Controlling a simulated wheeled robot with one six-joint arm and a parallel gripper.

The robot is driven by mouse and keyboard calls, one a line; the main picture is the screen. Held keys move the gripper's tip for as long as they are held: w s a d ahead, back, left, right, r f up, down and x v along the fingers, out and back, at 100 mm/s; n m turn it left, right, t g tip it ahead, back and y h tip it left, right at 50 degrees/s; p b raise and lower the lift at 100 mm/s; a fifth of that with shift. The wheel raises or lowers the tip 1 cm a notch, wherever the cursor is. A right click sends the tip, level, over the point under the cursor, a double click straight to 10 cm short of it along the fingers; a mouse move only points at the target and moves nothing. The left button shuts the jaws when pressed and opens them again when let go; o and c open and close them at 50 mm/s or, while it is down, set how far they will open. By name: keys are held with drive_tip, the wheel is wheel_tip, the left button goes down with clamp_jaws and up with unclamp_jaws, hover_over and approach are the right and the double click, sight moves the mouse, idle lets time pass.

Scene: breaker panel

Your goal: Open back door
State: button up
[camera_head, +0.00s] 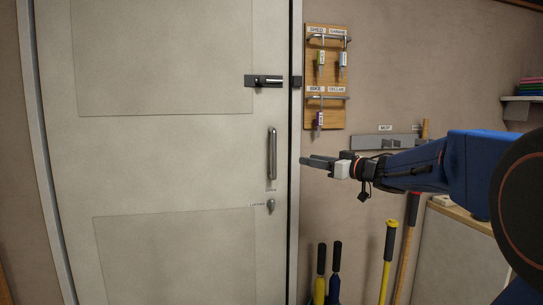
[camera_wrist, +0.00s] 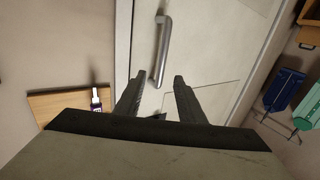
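The back door (camera_head: 180,160) is a pale panelled door, and it looks closed in its frame. A metal bar handle (camera_head: 272,154) stands upright near its right edge. A dark slide bolt (camera_head: 264,81) sits above the handle, with its keeper (camera_head: 296,82) on the frame. A small lock knob (camera_head: 270,205) is below the handle, with tiny labels. My gripper (camera_head: 304,160) is to the right of the handle, in front of the door's edge. In the wrist view my gripper (camera_wrist: 159,82) has its fingers apart and empty, and the handle (camera_wrist: 163,50) shows beyond the fingertips, not between them.
A wooden key board (camera_head: 326,110) with several tagged keys hangs right of the door. A grey mop rail (camera_head: 386,142) is on the wall. Yellow-handled tools (camera_head: 388,250) stand below. A small shelf (camera_head: 522,98) is at far right. The space before the door's left half is clear.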

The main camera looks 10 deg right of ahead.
drive_tip(key=x, duration=1.7)
drive_tip(key=shift+a+f, duration=0.1)
drive_tip(key=shift+a, duration=0.3)
drive_tip(key=shift+c, duration=0.4)
clamp_jaws()
